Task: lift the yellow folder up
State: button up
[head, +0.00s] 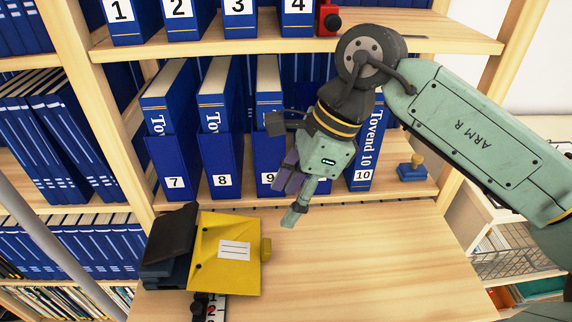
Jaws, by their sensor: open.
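The yellow folder (228,253) lies on the wooden desk top (370,265) at the lower left of the head view. It has a white label with lines on it and a small yellow tab on its right side. Its left side meets a dark object. My gripper (289,202) hangs above and to the right of the folder, in front of the numbered binders. Its fingers point down and to the left. It is open and empty, and apart from the folder.
Blue binders (221,165) numbered 7 to 10 stand on the shelf behind. A dark stapler-like object (168,245) sits left of the folder. A wooden-handled stamp (412,168) stands at the right. The desk's middle and right are clear.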

aim_at(230, 253)
jog(key=k+j, duration=0.3)
jog(key=k, duration=0.15)
jog(key=k+j, duration=0.25)
jog(key=k, duration=0.2)
